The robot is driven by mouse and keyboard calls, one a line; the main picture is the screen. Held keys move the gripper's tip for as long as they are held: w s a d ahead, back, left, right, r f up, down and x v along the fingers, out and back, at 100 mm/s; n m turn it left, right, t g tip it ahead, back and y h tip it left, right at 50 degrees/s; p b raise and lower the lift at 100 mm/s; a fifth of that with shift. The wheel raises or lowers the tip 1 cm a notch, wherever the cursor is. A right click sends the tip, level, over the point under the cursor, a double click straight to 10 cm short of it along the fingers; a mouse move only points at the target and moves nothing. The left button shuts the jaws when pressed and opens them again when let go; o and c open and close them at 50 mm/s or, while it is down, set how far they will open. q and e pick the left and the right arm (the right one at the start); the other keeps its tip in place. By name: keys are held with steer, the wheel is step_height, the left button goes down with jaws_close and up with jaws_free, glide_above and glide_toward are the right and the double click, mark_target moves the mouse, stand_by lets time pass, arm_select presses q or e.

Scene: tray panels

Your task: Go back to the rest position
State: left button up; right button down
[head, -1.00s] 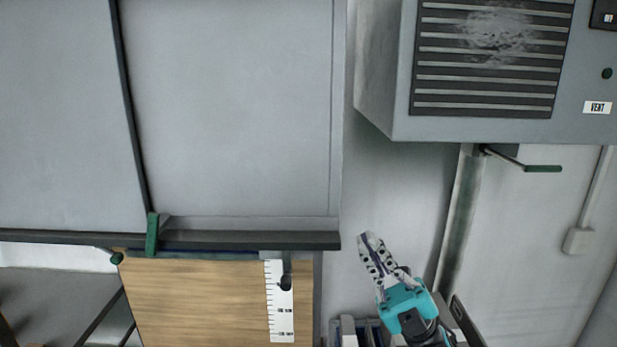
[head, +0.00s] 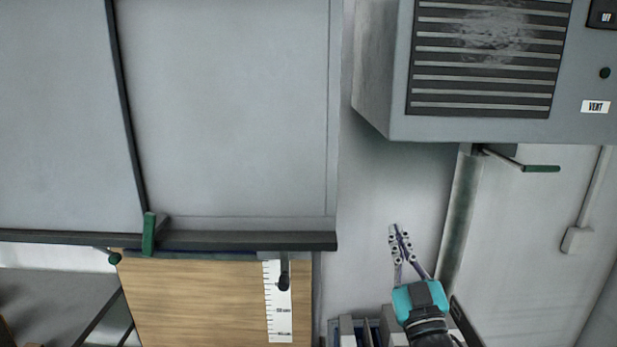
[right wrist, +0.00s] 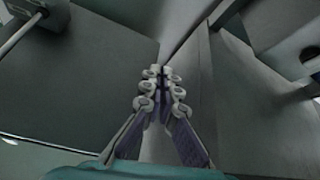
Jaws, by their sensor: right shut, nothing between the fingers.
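My right gripper (head: 398,232) stands upright in the lower right of the head view, its teal body below and its fingertips together. It is in front of the bare wall, to the right of the wooden panel and below the vent box. In the right wrist view the gripper (right wrist: 160,75) is shut with nothing between the fingers. My left gripper does not show in the head view.
A grey vent box (head: 375,90) hangs at upper right, with a green-handled lever (head: 541,169) below it. A large grey panel (head: 230,110) fills the left, its dark ledge (head: 250,241) above a wooden board (head: 195,300) with a white scale (head: 277,325).

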step_height(320, 180, down, 11)
steer(key=s+d+m+g+h, duration=0.2)
steer(key=d+m+g+h, duration=0.1)
steer(key=g, duration=0.2)
steer(key=s+a+f+m+g, duration=0.2)
steer(key=s+f+g, duration=0.9)
steer(key=s+f, duration=0.8)
arm_select(q)
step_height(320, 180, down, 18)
steer(key=b, duration=1.8)
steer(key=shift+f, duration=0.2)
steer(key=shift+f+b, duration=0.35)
steer(key=shift+b, duration=0.2)
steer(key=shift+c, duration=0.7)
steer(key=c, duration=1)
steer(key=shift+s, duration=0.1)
arm_select(e)
step_height(320, 180, down, 21)
steer(key=w, duration=0.2)
steer(key=shift+a+y, duration=0.15)
steer(key=shift+y, duration=0.15)
